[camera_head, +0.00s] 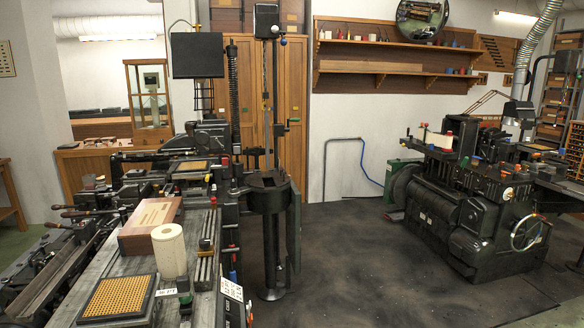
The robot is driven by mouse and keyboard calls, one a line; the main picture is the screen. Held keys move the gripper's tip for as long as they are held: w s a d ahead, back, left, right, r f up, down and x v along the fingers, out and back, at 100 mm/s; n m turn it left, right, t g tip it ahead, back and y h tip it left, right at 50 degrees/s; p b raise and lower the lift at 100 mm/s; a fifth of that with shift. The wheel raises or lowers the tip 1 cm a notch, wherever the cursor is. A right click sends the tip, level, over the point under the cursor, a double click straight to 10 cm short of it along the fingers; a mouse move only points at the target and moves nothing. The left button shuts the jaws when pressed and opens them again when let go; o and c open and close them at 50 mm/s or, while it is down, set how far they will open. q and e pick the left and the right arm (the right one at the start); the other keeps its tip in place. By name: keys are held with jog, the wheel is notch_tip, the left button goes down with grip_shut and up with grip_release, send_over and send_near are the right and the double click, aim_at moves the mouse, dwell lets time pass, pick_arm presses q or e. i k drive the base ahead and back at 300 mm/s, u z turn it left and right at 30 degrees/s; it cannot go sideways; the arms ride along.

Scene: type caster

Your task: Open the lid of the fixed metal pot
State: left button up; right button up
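A black metal pot (267,199), round and fixed to the dark casting machine, stands at the machine's right end, left of the picture's middle. A dark plate-like piece lies across its top, with a vertical rod rising above it. I cannot tell from this distance whether that piece is the lid or how far it is shut. A tall dark curved panel (293,232) hangs at the pot's right side. Neither my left gripper nor my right gripper is in view, and nothing of mine touches the pot.
The casting machine's bench holds a wooden box (151,226), a white paper roll (169,250) and a tray of brass pieces (117,297). A black screen (197,55) hangs above. Another large machine (480,205) stands at right. The dark floor (370,265) between is clear.

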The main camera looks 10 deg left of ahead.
aim_at(280, 180)
jog(key=z, duration=0.2)
jog(key=i, duration=1.35)
jog(key=u, duration=0.4)
jog(key=i, duration=1.1)
jog(key=u, duration=0.3)
